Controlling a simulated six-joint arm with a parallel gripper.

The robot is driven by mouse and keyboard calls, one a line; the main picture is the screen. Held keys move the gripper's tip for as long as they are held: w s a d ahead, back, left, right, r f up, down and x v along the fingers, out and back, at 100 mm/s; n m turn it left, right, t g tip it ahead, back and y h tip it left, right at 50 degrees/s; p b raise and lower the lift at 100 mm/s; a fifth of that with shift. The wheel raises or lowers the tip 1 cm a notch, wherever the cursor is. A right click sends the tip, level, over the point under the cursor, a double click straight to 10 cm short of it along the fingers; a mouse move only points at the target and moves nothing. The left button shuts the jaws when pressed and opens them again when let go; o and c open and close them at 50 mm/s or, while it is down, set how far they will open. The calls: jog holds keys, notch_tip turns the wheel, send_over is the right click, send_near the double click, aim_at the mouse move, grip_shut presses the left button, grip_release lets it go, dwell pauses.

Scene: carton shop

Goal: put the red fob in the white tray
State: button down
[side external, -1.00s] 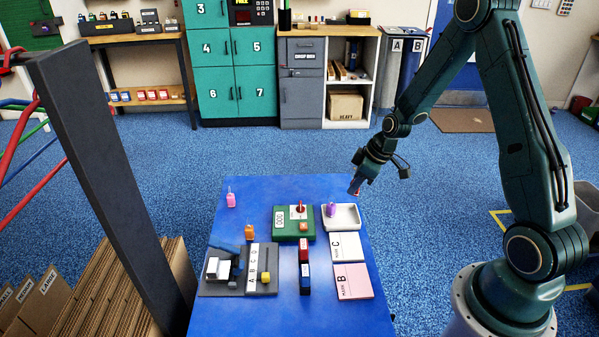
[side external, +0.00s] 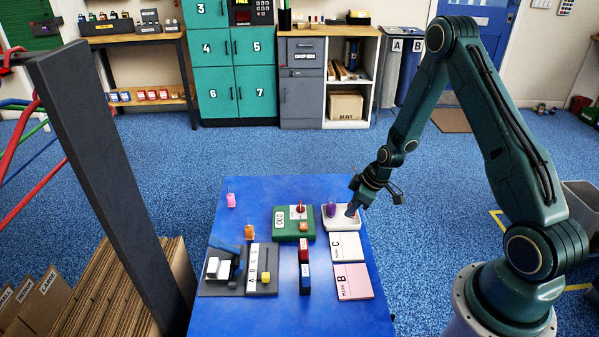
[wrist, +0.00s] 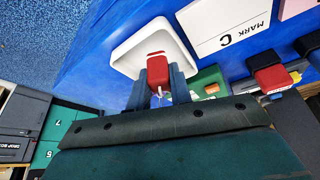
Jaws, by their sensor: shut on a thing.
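My gripper (side external: 354,206) is shut on the red fob (wrist: 156,68), which shows between the two fingers in the wrist view. In the side view only a little red shows at the fingertips. The fob is at the right part of the white tray (side external: 343,228), over or inside it; I cannot tell whether it touches the tray floor. The tray's white wall also shows behind the fob in the wrist view (wrist: 124,52).
A green box (side external: 281,236) stands left of the tray. White card C (side external: 345,247) and pink card B (side external: 353,282) lie in front. Orange (side external: 249,232) and pink (side external: 231,201) fobs stand farther left. The blue table (side external: 275,187) is clear behind the tray.

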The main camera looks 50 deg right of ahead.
jog(key=shift+f, duration=1.3)
jog(key=shift+f, duration=0.15)
jog(key=c, duration=1.5)
grip_release()
jog(key=shift+c, duration=0.2)
jog(key=shift+r, duration=0.2)
jog(key=v, duration=1.2)
